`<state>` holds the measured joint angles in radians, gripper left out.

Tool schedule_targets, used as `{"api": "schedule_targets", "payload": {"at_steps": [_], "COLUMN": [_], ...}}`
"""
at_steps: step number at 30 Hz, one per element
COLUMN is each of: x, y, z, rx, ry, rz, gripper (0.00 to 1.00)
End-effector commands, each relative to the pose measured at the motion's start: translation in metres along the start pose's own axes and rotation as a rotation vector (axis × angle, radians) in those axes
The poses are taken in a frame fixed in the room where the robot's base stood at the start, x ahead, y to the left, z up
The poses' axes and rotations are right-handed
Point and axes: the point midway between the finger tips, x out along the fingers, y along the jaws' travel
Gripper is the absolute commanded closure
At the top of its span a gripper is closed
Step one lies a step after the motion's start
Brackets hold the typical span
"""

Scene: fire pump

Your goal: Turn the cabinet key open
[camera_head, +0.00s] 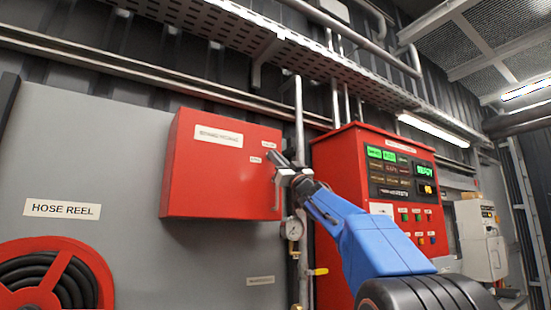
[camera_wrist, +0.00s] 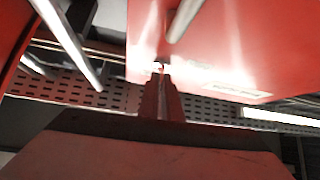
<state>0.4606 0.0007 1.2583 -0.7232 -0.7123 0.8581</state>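The red cabinet (camera_head: 215,170) hangs on the grey wall, left of centre in the head view, with its front door closed. Small labels sit near its upper right edge. In the wrist view the two dark fingers (camera_wrist: 162,88) lie close together, pointing at the red cabinet surface (camera_wrist: 225,45). A tiny light part (camera_wrist: 158,67), possibly the key, shows at the fingertips. I cannot tell whether the fingers grip it. In the head view the gripper hides the key area.
A red control panel (camera_head: 332,165) with green displays stands right of the cabinet, behind my arm. A pressure gauge (camera_head: 292,229) and vertical pipes are close below and beside the gripper. A hose reel (camera_head: 50,275) is at lower left. A perforated cable tray (camera_head: 200,22) runs overhead.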

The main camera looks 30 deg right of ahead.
Motion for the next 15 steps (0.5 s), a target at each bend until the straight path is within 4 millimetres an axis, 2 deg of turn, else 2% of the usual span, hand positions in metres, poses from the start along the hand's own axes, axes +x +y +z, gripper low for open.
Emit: {"api": "schedule_targets", "payload": {"at_steps": [15], "x": [0.0006], "y": [0.0071], "z": [0.0004], "rx": [-0.339], "ry": [-0.001], "rz": [-0.336], "gripper": [1.00]}}
